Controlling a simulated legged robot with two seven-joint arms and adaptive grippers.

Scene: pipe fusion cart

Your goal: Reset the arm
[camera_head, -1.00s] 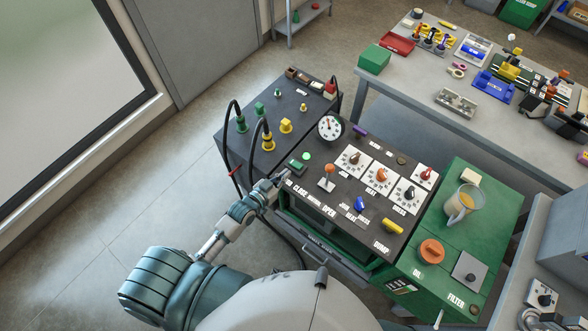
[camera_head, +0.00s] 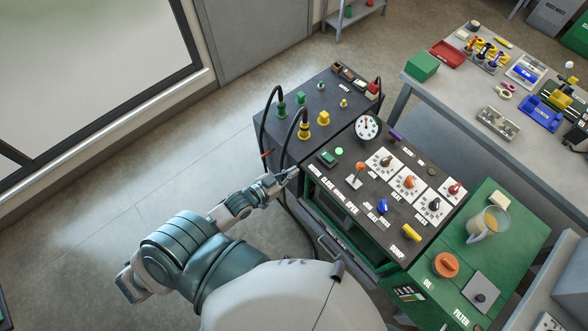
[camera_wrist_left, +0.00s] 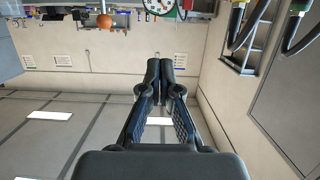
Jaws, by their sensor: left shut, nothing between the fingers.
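My left arm reaches in from the lower left of the head view. Its gripper (camera_head: 291,173) is by the near left edge of the dark control panel (camera_head: 345,172), left of the CLOSE and OPEN labels. In the left wrist view, the two black fingers (camera_wrist_left: 166,72) are together, with nothing between them. The panel's green button (camera_head: 327,158), orange-topped lever (camera_head: 357,174) and round gauge (camera_head: 367,128) stand apart from the gripper. The gauge (camera_wrist_left: 160,5) and the lever's orange ball (camera_wrist_left: 104,22) also show in the left wrist view. My right gripper is out of view.
Black cables with yellow (camera_head: 304,132) and green (camera_head: 282,108) plugs arch beside the gripper. A green unit (camera_head: 490,255) with a clear jug (camera_head: 487,224) stands right of the panel. A grey workbench (camera_head: 455,100) is behind. The floor at left is clear.

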